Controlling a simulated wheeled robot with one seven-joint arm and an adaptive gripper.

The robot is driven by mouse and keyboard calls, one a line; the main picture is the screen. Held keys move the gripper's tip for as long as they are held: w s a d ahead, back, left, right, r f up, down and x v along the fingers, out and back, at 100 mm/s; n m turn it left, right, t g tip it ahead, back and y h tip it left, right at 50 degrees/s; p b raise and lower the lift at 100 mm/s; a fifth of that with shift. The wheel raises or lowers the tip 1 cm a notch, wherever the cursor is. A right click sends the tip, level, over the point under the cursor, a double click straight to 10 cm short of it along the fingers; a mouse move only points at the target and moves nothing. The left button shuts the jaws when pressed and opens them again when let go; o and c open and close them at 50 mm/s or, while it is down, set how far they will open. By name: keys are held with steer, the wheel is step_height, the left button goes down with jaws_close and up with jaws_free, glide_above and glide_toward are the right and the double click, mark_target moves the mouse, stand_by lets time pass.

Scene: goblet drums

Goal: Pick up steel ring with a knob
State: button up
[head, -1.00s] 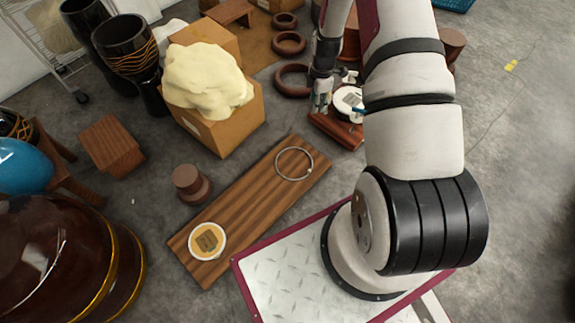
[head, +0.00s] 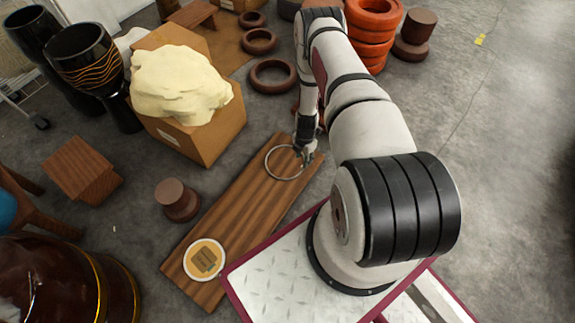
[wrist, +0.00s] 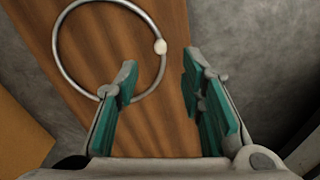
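The thin steel ring (head: 267,166) lies flat on the striped wooden board (head: 238,205), toward its far end. It also shows in the wrist view (wrist: 57,58), with a pale round knob (wrist: 160,47) on its right side. My gripper (head: 306,157) is above the board's far end, at the ring's right side. The knob shows just beyond the gap between the fingertips. The left fingertip overlaps the ring's lower edge in the picture; I cannot tell whether they touch.
A round tin with a label (head: 203,260) sits on the board's near end. A brown knobbed block (head: 177,200) stands left of the board. A cardboard box (head: 205,130) with a cream lump stands behind. Brown rings (head: 272,76) and stacked orange rings (head: 372,35) lie farther back.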

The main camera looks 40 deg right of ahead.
steer(key=shift+f+b, duration=1.7)
steer(key=shift+f, duration=1.8)
jaws_close()
